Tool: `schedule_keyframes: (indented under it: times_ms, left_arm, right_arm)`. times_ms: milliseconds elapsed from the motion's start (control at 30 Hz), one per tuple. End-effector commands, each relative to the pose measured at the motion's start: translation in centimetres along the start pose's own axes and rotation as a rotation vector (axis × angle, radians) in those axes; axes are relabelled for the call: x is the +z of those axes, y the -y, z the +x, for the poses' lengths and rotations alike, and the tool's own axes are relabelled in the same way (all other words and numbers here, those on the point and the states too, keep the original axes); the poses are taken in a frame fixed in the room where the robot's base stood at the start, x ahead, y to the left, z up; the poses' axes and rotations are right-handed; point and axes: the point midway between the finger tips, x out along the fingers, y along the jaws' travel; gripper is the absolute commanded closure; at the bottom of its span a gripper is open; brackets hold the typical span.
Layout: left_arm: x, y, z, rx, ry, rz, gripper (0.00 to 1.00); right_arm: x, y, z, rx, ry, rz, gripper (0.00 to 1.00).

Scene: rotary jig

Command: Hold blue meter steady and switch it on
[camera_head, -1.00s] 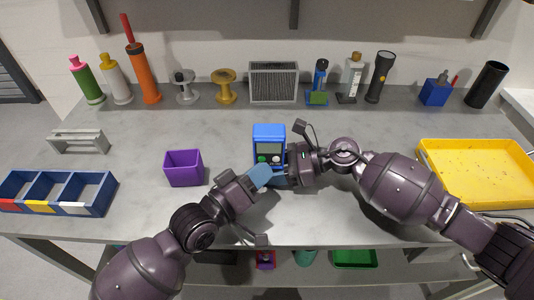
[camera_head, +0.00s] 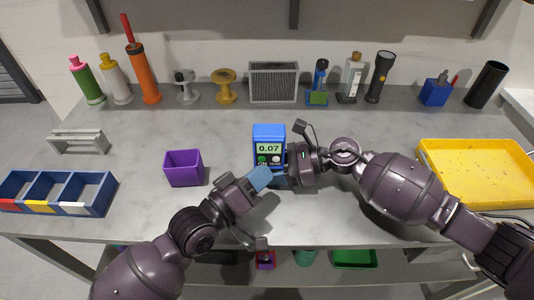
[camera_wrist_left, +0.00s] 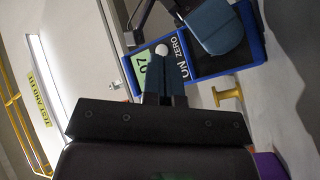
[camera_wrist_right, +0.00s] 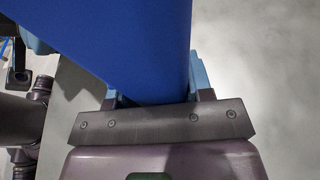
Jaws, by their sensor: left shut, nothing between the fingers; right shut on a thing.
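The blue meter (camera_head: 269,132) stands upright on the grey bench. Its display is lit and reads 0.07, with a green button and a whitish button below it beside the ON and ZERO labels. My right gripper (camera_head: 288,169) is shut on the meter's lower right side; the blue body (camera_wrist_right: 150,45) fills its jaws in the right wrist view. My left gripper (camera_head: 264,178) is shut and empty, just in front of the meter's lower face. In the left wrist view its fingertips (camera_wrist_left: 165,68) cover part of the meter's face (camera_wrist_left: 143,60), so contact cannot be told.
A purple open box (camera_head: 183,168) stands left of the meter, with a blue divided bin (camera_head: 57,192) farther left. A yellow tray (camera_head: 480,172) lies at right. Bottles, spools, a vented box (camera_head: 273,82) and a flashlight line the back. Bench between them is clear.

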Motion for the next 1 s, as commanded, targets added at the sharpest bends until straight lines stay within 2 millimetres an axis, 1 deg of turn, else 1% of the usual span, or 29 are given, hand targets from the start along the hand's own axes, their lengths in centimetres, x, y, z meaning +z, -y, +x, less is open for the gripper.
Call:
schedule_keyframes:
  times_ms: [367, 1000]
  left_arm:
    - [0.2, -0.1, -0.2, -0.001, 0.001, -0.001, 1.0]
    - [2.7, -2.6, -3.7, -0.001, 0.001, -0.002, 1.0]
  right_arm:
    - [0.0, 0.0, 0.0, 0.0, 0.0, 0.001, 0.67]
    - [-0.1, 0.0, 0.0, 0.0, 0.0, 0.001, 0.67]
